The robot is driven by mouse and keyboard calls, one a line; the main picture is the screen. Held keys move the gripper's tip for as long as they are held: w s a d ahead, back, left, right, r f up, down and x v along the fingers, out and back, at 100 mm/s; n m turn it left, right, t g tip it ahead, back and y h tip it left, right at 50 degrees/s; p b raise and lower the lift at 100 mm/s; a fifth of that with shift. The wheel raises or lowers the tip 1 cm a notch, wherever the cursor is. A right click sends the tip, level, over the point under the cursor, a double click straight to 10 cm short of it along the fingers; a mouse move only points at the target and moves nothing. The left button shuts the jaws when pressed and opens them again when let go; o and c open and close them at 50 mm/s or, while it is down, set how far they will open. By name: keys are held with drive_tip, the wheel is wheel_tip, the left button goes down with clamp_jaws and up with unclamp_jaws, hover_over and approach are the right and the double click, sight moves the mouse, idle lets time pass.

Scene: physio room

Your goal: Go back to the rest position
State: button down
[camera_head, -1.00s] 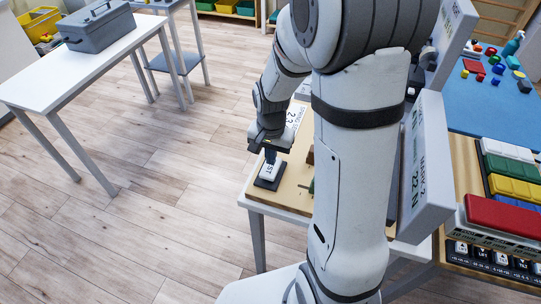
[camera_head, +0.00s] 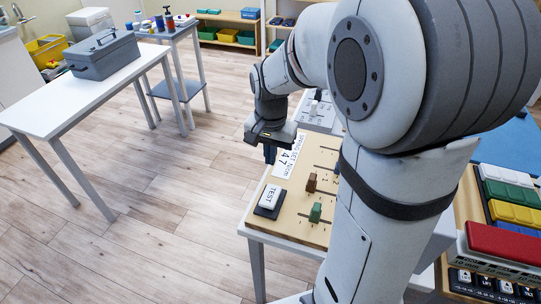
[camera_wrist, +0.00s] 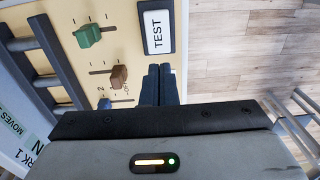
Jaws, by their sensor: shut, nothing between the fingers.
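My gripper (camera_head: 270,153) is shut and empty, raised above the left edge of a wooden slider board (camera_head: 290,222) on a table. In the wrist view its two dark fingers (camera_wrist: 159,85) are together beside the board. A white TEST button (camera_head: 270,196) on a black base lies on the board, apart from the fingers; it also shows in the wrist view (camera_wrist: 157,32). A brown slider knob (camera_head: 311,182) and a green slider knob (camera_head: 315,212) stand on the board. A paper label (camera_head: 288,157) behind them reads 47.
A white table (camera_head: 85,85) with a grey toolbox (camera_head: 104,55) stands at the left. A small table with bottles (camera_head: 160,30) is behind it. The wooden floor (camera_head: 150,200) between is clear.

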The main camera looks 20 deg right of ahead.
idle(0.5)
drive_tip(key=s+r+n+t, duration=0.1)
drive_tip(key=s+r+n, duration=0.1)
drive_tip(key=s, duration=0.5)
drive_tip(key=s+r+n+t, duration=0.1)
drive_tip(key=s+r+n, duration=0.1)
drive_tip(key=s+n, duration=0.3)
drive_tip(key=shift+s+r+t, duration=0.25)
drive_tip(key=shift+s+t, duration=0.05)
drive_tip(key=shift+s, duration=0.85)
drive_tip(key=shift+a, duration=0.1)
